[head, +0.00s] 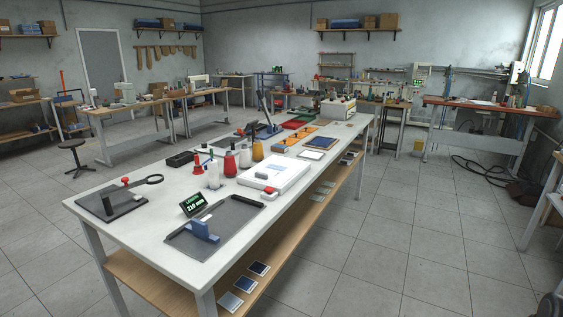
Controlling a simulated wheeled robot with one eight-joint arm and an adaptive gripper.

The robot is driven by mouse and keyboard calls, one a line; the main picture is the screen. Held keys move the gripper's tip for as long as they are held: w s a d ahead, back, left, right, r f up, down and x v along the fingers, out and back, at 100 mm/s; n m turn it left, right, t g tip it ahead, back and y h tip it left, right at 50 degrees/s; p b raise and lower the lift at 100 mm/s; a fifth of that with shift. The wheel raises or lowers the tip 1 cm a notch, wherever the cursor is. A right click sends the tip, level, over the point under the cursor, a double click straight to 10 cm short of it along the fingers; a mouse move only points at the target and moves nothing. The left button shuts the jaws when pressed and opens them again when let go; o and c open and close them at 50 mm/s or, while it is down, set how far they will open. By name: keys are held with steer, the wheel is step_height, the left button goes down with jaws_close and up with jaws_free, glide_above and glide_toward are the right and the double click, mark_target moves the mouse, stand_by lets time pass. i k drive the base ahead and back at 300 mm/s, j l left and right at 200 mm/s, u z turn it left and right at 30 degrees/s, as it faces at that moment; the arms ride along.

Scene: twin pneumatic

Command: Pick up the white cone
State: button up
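Several small upright items stand in a cluster on the long white table (120,225). A pale, whitish upright item (245,157) stands between a red cone-like item (230,166) and a yellow one (257,151); it may be the white cone, but it is too small to tell surely. Another whitish item (213,177), narrow at the top, stands at the front left of the red one and looks more like a bottle. My gripper is not in view, so its state and distance from these items do not show.
A white box-like case (290,172) lies right of the cluster, and a black box (180,159) lies left. In front are a small dark display (193,205) and a grey mat (240,218) with a blue block (205,231). The tiled floor (400,240) right of the table is mostly clear.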

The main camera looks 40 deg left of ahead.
mark_target(245, 162)
steer(key=i+u, duration=0.25)
steer(key=u, duration=0.15)
steer(key=i+l+u, duration=0.15)
steer(key=u, duration=0.3)
steer(key=i+l+u, duration=0.2)
steer(key=u, duration=0.2)
steer(key=i+l+u, duration=0.25)
steer(key=u, duration=0.2)
steer(key=i+l+u, duration=0.15)
steer(key=l+u, duration=0.25)
steer(key=j, duration=0.1)
